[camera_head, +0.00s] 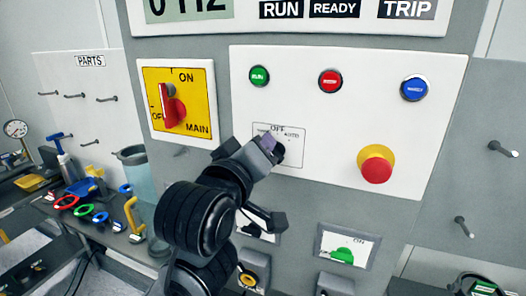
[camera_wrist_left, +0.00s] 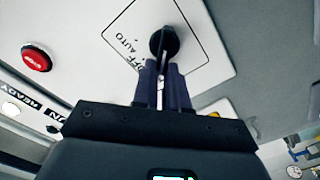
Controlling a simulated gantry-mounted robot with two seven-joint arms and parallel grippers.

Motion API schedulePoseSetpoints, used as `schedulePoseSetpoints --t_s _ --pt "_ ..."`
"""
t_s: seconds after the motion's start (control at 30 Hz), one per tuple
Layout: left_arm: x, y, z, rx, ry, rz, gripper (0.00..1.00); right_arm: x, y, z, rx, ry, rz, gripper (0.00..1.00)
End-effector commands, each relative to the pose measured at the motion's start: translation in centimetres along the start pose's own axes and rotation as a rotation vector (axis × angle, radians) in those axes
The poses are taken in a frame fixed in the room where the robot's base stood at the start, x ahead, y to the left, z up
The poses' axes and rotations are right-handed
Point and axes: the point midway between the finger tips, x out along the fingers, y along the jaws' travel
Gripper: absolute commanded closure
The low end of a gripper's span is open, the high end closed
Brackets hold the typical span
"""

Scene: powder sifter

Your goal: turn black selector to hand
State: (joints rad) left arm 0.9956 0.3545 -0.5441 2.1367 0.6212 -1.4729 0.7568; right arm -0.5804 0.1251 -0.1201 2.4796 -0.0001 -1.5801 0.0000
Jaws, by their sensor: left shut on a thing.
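The black selector (camera_wrist_left: 165,42) sits on a white label plate (camera_wrist_left: 195,62) with AUTO and OFF lettering in the left wrist view. In the head view the plate (camera_head: 293,153) is on the white panel, and my gripper hides the selector. My left gripper (camera_head: 272,146) reaches it from the lower left. In the wrist view its two dark fingers (camera_wrist_left: 164,72) are shut on the selector's handle. The HAND lettering cannot be read in either view. My right gripper is not in view.
A red switch (camera_head: 174,110) on a yellow plate is left of my gripper. Green (camera_head: 259,76), red (camera_head: 330,81) and blue (camera_head: 414,88) buttons line the panel above. A red emergency stop (camera_head: 376,165) is to the right. A tool bench (camera_head: 120,240) is at left.

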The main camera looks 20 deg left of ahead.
Motion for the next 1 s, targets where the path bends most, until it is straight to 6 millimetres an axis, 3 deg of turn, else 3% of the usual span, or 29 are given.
schedulePoseSetpoints --t_s 0.67,0.7,0.83,1.0 --pt "-0.03 -0.12 -0.1 -0.067 0.002 0.001 1.0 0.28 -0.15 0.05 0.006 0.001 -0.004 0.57" --pt "-0.03 -0.12 -0.1 -0.067 0.002 0.001 0.81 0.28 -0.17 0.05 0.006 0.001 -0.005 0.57" --pt "-0.02 -0.13 -0.08 -0.066 0.001 0.001 0.62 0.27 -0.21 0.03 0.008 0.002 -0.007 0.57" --pt "-0.01 -0.14 -0.04 -0.065 0.001 0.0 0.62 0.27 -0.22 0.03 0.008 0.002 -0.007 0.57"
